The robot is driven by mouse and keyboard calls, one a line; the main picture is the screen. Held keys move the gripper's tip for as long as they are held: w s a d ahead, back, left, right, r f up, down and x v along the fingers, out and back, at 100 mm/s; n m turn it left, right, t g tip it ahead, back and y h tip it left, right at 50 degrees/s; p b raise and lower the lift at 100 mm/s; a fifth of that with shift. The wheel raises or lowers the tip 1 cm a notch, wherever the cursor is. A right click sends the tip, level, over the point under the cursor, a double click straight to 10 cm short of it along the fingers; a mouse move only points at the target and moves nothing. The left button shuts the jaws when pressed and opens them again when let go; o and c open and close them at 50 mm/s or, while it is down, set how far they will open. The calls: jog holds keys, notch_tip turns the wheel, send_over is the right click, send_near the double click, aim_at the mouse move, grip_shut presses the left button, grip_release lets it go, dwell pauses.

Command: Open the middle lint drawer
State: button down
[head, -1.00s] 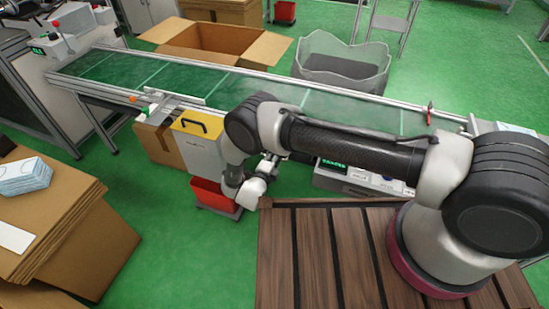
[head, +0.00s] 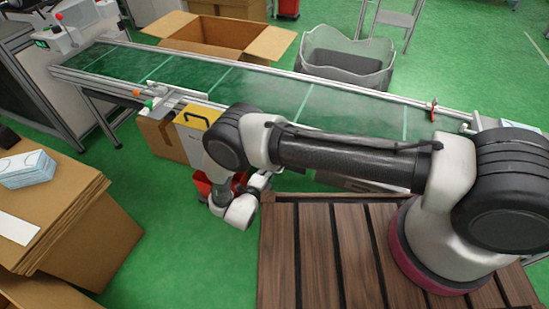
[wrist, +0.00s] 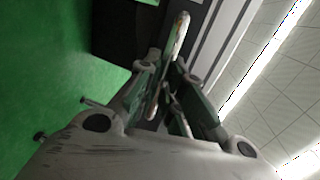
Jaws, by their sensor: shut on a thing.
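My gripper (wrist: 172,75) fills the middle of the wrist view, its fingers close together around a pale, narrow bar (wrist: 181,36) that looks like a drawer handle. Behind the fingers are a dark opening or block and light grey panels (wrist: 212,45). I cannot tell from this view which drawer the bar belongs to. In the head view my gripper (head: 261,179) is small and partly hidden by my wrist, below the conveyor's near side. The drawer fronts are hidden there behind my arm.
The green conveyor (head: 270,92) runs behind my arm. A yellow-topped grey box (head: 194,122) and a red bin (head: 202,185) stand beside my forearm. A slatted wooden top (head: 315,250) lies at front right, cartons (head: 75,205) at left. Green floor (head: 190,260) is clear between them.

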jog(key=f+v, duration=0.2)
jog(key=v, duration=1)
jog(key=shift+s+a+f, duration=0.15)
jog(key=shift+s+f, duration=0.15)
jog(key=shift+s, duration=0.25)
jog(key=c, duration=1.5)
grip_release()
jog(key=v, duration=1.2)
